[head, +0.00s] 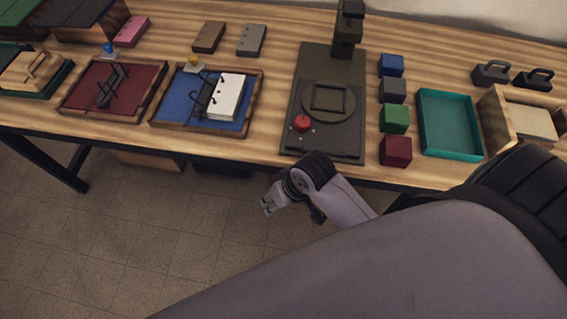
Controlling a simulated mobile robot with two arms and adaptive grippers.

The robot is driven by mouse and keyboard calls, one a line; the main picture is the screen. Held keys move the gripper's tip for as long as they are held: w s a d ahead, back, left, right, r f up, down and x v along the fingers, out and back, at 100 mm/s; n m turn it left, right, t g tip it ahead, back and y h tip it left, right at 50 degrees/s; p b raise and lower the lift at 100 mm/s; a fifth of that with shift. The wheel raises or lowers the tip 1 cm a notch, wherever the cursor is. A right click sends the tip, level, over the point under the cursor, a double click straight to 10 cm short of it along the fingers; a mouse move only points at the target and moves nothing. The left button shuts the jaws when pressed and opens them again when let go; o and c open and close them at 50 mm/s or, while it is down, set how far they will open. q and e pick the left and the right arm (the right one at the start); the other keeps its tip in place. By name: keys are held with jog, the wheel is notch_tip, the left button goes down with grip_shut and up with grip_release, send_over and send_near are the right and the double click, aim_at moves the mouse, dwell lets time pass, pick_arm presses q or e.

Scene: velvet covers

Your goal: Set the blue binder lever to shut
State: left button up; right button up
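The blue binder (228,125) lies open on the table, left of the middle, with a wooden-looking rim. White punched paper (229,98) lies in its right half beside black rings (203,96). A small yellow-tipped lever (195,62) stands on a grey plate at its back edge. It is too small to tell which way the lever is set or whether the rings are closed. My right gripper (267,206) is in front of the table edge, below the binder in the picture and apart from it. Its fingertips are too small to judge. My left gripper is not in view.
A dark red binder (82,97) with a blue-tipped lever (107,49) lies to the left. A dark press (327,130) with a red knob stands to the right. Beyond are several coloured cubes (394,119), a teal tray (449,153) and a wooden box (497,121). Floor is open in front.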

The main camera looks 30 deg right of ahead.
jog(key=shift+s+d+f, duration=0.4)
jog(key=shift+d+f, duration=0.3)
jog(key=shift+f, duration=0.15)
